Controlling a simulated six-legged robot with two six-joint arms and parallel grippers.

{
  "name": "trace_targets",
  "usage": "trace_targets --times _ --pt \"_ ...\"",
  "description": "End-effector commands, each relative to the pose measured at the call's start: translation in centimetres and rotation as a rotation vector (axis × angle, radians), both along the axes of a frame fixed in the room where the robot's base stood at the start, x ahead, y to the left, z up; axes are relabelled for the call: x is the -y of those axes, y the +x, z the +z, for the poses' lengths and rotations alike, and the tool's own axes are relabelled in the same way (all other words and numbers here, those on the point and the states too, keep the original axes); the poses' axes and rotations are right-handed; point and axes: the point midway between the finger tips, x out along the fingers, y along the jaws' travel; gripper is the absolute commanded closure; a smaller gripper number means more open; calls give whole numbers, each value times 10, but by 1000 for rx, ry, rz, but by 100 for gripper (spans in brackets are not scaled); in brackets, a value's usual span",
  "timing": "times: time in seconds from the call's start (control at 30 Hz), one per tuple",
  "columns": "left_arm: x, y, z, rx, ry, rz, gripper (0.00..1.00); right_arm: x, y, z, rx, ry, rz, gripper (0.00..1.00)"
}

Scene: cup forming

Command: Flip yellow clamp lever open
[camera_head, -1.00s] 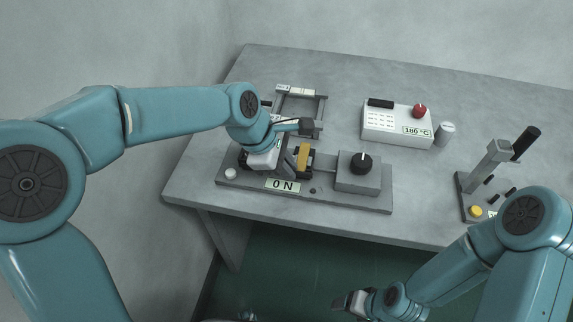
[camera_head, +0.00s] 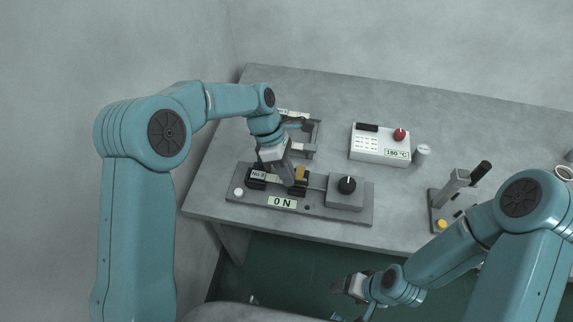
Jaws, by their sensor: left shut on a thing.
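The clamp fixture (camera_head: 344,215) is a grey base plate near the table's front edge, with an "ON" label (camera_head: 283,203). The yellow clamp lever (camera_head: 301,173) shows only in part, just right of my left gripper (camera_head: 289,182). My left gripper points down over the fixture and is shut on the yellow lever, though its fingers hide the contact. A dark block with a "No.3" label (camera_head: 259,174) sits left of the gripper. My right gripper (camera_head: 345,286) hangs in front of the table, away from the fixture; its jaw gap is not clear.
A grey box with a black knob (camera_head: 347,185) stands at the fixture's right. A white controller reading 180 °C (camera_head: 380,144) and a small grey cylinder (camera_head: 422,154) lie behind it. A lever stand (camera_head: 452,192) is farther right.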

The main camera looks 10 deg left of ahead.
Motion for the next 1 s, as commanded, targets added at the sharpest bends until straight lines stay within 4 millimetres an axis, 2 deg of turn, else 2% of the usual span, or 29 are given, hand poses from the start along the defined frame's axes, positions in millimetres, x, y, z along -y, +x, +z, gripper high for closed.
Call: trace_targets --times 0.03,0.23,0.83,0.9,0.93,1.0 --pt "-1 3 9 -28 2 2 100 0 0 16 0 0 0 27" --pt "-1 9 10 -111 1 0 100 0 0 32 0 0 0 27" --pt "-2 12 9 -154 3 0 100 0 0 37 0 0 0 27" --pt "-1 12 9 -154 2 1 72 0 0 37 0 0 0 27" --pt "-1 12 9 -154 2 1 62 0 0 37 0 0 0 27" --pt "-1 12 9 -154 2 1 62 0 0 37 0 0 0 27"
